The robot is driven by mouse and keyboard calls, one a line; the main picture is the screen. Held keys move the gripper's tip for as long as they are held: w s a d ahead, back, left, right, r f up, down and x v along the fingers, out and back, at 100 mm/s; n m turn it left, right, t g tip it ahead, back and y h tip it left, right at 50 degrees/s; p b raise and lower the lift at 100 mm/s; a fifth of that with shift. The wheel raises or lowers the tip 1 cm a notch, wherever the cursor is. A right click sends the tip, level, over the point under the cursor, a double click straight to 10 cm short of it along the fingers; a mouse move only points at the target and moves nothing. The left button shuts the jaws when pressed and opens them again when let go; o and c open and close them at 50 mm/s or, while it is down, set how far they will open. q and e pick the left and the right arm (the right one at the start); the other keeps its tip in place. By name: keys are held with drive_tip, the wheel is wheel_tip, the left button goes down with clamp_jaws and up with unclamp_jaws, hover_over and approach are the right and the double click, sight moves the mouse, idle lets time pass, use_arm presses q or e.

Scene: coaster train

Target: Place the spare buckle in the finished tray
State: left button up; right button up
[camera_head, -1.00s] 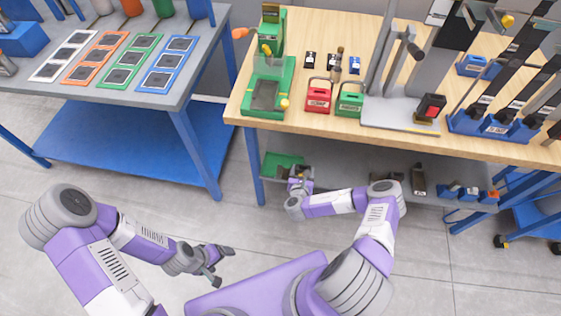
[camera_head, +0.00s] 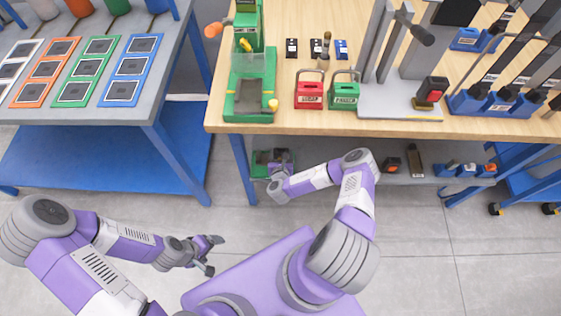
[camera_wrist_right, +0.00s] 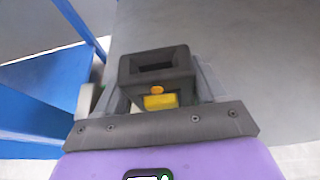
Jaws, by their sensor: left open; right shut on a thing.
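My right gripper (camera_head: 279,160) is at the front of the lower shelf, beside and partly over a green tray (camera_head: 259,168). In the right wrist view, the gripper (camera_wrist_right: 163,80) is shut on a dark buckle (camera_wrist_right: 160,58) with a slot in its top, an orange spot and a yellow part. I cannot tell whether the buckle touches anything below. The tray is partly hidden by the gripper and the bench. No label on it is readable. My left gripper (camera_head: 210,255) is open and empty over the floor.
The wooden bench top (camera_head: 290,122) overhangs the grey lower shelf (camera_head: 330,150). Another dark buckle with orange (camera_head: 392,165) and a dark strap piece (camera_head: 414,163) lie further right on the shelf. A blue-legged table (camera_head: 165,95) stands left.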

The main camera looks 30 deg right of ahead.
wheel_tip(320, 180, down, 4)
drive_tip(key=shift+w+f+b, duration=0.1)
drive_tip(key=shift+f+b, duration=0.1)
drive_tip(key=shift+b, duration=1)
drive_tip(key=shift+r, duration=0.15)
drive_tip(key=shift+f, duration=0.2)
drive_tip(key=o, duration=1.4)
drive_tip(key=shift+o, duration=0.2)
